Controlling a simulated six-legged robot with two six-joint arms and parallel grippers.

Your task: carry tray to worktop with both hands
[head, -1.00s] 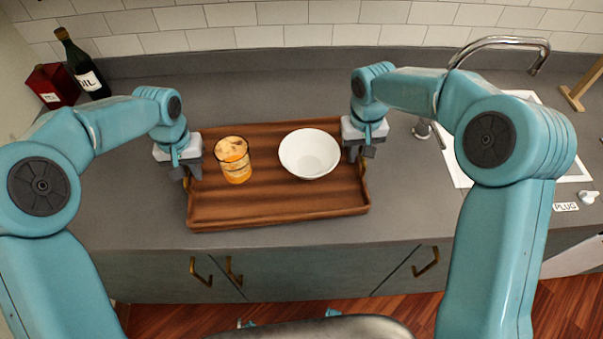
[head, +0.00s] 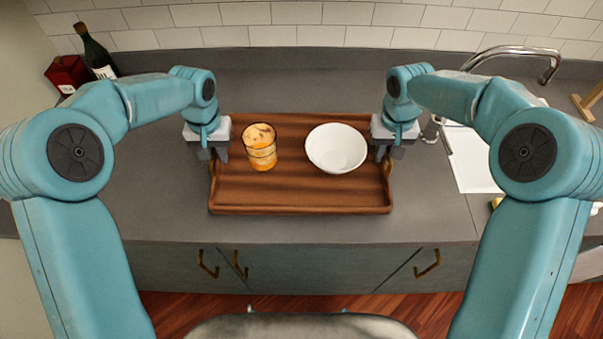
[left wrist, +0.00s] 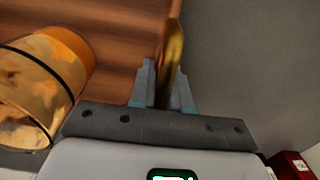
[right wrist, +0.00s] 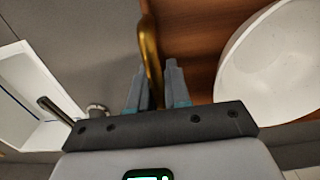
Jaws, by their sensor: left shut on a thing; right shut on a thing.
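The brown wooden tray (head: 300,198) is at the worktop (head: 300,228), in the middle of the head view; I cannot tell whether it touches the surface. An orange drink in a glass (head: 261,148) stands on its left part and a white bowl (head: 336,149) on its right part. My left gripper (head: 214,155) is shut on the tray's left brass handle, which shows between the fingers in the left wrist view (left wrist: 172,65). My right gripper (head: 388,155) is shut on the right brass handle, seen in the right wrist view (right wrist: 150,50).
A dark oil bottle (head: 96,54) and a red box (head: 67,74) stand at the back left. A white sink (head: 475,165) with a chrome tap (head: 520,52) is on the right. Grey worktop is clear in front of and behind the tray.

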